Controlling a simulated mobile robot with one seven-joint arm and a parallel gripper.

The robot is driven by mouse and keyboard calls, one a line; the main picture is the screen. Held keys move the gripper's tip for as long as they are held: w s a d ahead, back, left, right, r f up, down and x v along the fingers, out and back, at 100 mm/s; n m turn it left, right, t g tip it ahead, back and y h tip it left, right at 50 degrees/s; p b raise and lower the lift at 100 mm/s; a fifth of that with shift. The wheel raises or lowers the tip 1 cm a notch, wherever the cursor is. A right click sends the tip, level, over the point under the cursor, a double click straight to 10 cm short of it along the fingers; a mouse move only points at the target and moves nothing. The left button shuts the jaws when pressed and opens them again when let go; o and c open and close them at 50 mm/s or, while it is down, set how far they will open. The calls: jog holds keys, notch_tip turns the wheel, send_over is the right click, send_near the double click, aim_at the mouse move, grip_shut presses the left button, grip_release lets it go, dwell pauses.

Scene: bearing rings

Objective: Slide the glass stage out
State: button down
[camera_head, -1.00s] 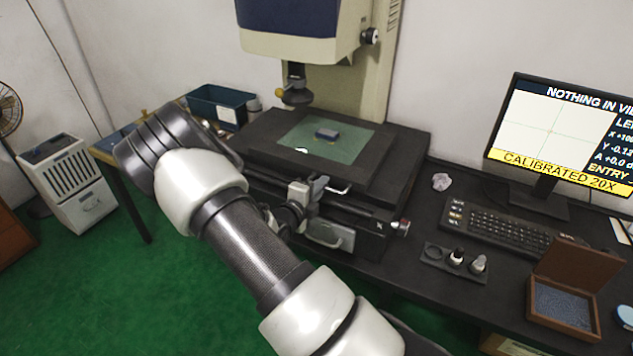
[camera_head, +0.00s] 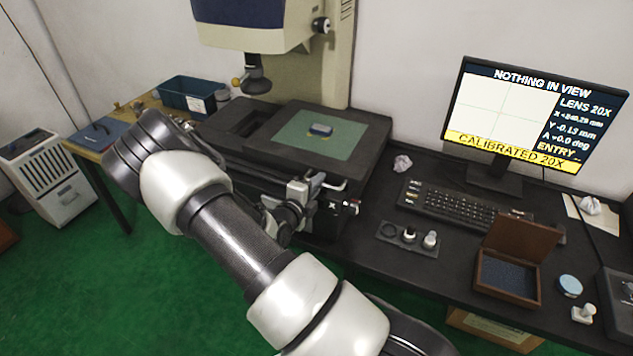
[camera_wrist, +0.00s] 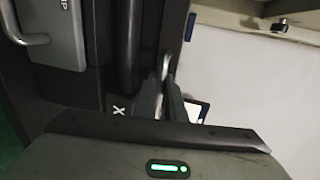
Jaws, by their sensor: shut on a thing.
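The glass stage (camera_head: 345,143) is a green-tinted plate in a dark carriage on the measuring machine. It sits to the right of the lens (camera_head: 258,82). A small blue-grey block (camera_head: 320,130) lies on the glass. My gripper (camera_head: 314,187) is at the carriage's front edge, shut on a pale metal handle (camera_head: 335,186). In the wrist view the fingers (camera_wrist: 168,100) close around the handle's bar (camera_wrist: 166,66). My arm hides part of the machine's front left.
A dark recess (camera_head: 240,122) shows left of the carriage. A blue bin (camera_head: 185,92) stands at the back left.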

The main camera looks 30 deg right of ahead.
jog(key=shift+s+d, duration=0.1)
jog(key=shift+s, duration=0.05)
jog(key=c, duration=1.8)
grip_release()
jog(key=v, duration=1.7)
jog(key=shift+a, duration=0.25)
